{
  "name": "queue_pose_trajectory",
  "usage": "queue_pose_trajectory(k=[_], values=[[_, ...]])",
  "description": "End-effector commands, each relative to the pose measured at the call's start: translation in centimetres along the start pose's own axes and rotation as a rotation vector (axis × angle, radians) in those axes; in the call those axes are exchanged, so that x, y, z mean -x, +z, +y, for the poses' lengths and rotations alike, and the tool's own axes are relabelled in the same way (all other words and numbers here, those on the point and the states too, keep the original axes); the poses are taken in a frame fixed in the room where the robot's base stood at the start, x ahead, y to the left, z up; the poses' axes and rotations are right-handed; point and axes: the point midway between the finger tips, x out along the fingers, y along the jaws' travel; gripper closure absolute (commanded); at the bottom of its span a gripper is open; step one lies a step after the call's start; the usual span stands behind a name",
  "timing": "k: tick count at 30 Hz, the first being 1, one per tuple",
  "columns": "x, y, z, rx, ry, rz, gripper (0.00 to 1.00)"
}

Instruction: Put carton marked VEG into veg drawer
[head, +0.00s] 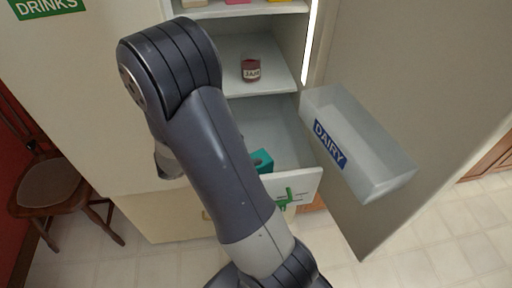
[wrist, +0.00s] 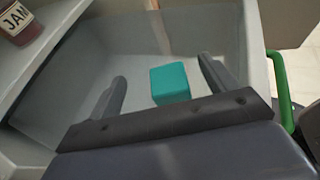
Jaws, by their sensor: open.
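A teal carton (head: 262,161) shows inside the pulled-out lower drawer (head: 308,184), partly hidden by my arm; no VEG marking is readable on it. The drawer has pale walls and a green handle on its front. In the wrist view the carton (wrist: 170,83) appears on the drawer floor, between and just beyond the fingers of my gripper (wrist: 162,69). My gripper is open, one finger on each side of the carton, with a visible gap to each.
A red JAM jar (head: 251,70) stands on the shelf above the drawer. The fridge door stands open at the right, carrying a clear DAIRY bin (head: 358,145) close beside the drawer. A wooden chair (head: 55,190) stands at the left. The floor in front is clear.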

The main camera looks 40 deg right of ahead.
Motion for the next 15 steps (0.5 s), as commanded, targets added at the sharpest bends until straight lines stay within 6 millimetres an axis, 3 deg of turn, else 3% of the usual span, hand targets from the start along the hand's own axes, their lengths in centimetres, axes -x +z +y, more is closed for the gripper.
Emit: queue_pose_trajectory(k=[6,15], values=[[4.0,0.0,0.1,-0.001,0.005,0.002,0.19],[6.2,0.0,0.0,0.0,0.0,0.0,0.19]])
